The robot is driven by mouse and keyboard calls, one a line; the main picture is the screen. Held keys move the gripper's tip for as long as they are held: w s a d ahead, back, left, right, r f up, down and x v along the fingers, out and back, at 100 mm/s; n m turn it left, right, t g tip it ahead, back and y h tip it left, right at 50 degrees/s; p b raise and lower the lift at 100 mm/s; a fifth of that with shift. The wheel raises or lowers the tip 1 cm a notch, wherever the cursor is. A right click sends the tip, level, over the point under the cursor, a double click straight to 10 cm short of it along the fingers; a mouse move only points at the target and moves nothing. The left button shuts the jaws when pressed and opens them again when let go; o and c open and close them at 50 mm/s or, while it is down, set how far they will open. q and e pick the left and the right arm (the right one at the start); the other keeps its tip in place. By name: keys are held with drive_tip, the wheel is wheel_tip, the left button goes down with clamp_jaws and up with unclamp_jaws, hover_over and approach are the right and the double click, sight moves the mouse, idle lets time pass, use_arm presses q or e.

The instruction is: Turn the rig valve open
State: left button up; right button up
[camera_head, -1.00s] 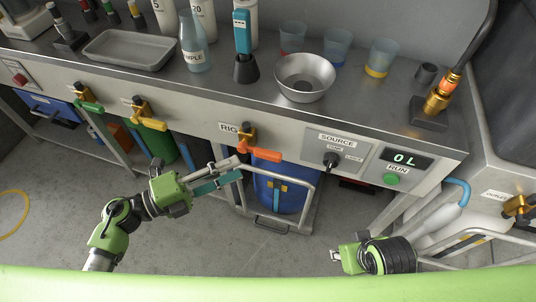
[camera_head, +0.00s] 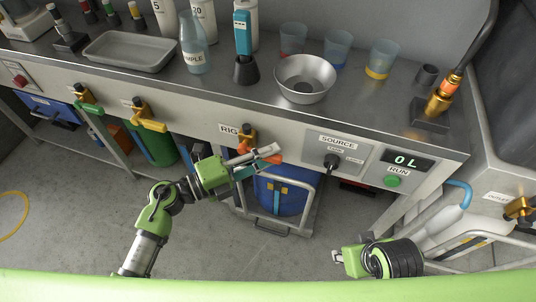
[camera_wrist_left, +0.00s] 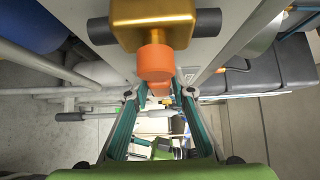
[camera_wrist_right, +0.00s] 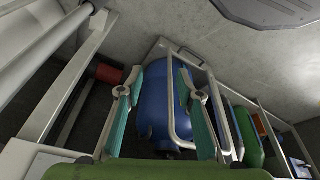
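The rig valve (camera_head: 247,137) is a brass body with an orange lever handle (camera_head: 274,158), under the RIG label on the bench front. The lever points right, partly hidden by my left gripper. My left gripper (camera_head: 257,160) is at the lever, its fingers parted on either side. In the left wrist view the brass body (camera_wrist_left: 152,22) is at the top and the orange handle (camera_wrist_left: 156,63) runs down between the teal fingers (camera_wrist_left: 159,92). I cannot tell whether they touch it. My right gripper (camera_head: 338,257) is open and empty, low at right; its fingers also show in the right wrist view (camera_wrist_right: 160,80).
A green-handled valve (camera_head: 87,100) and a yellow-handled valve (camera_head: 146,116) are to the left. The source knob (camera_head: 331,161), a display reading 0 L (camera_head: 406,161) and the green RUN button (camera_head: 392,181) are to the right. A blue drum (camera_head: 283,196) stands below behind a rail.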

use_arm(q)
clamp_jaws()
